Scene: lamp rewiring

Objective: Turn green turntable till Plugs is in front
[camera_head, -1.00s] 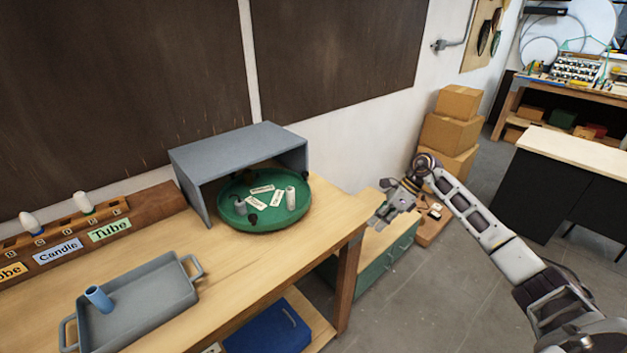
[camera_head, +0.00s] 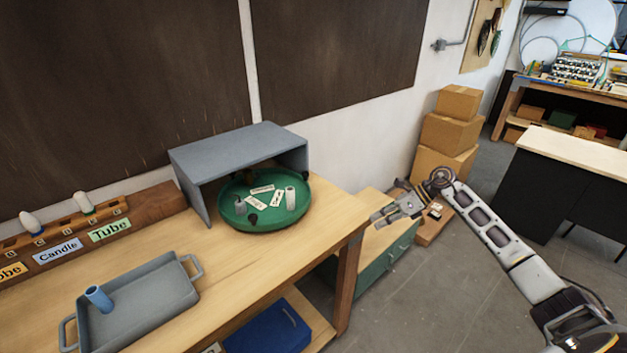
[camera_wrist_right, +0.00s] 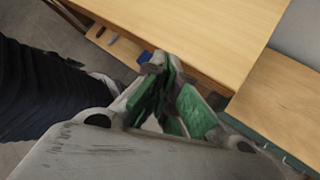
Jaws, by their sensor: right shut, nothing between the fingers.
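The green turntable (camera_head: 262,221) sits on the workbench under a grey open-fronted cover. It carries white labels (camera_head: 257,200), a white cylinder (camera_head: 290,198), a grey cylinder (camera_head: 240,206) and small dark knobs at its rim. The label words are too small to read. My right gripper (camera_head: 377,219) is off the bench's right end, apart from the turntable, and is shut and empty. In the right wrist view the right gripper (camera_wrist_right: 165,72) shows its green finger pads in front of the bench edge. My left gripper is not in view.
The grey cover (camera_head: 240,150) stands over the turntable's back. A grey tray (camera_head: 150,305) with a blue cylinder (camera_head: 98,298) lies at the front left. A lamp rack (camera_head: 60,248) stands behind it. A green cabinet (camera_head: 385,255) and cardboard boxes (camera_head: 450,132) are right of the bench.

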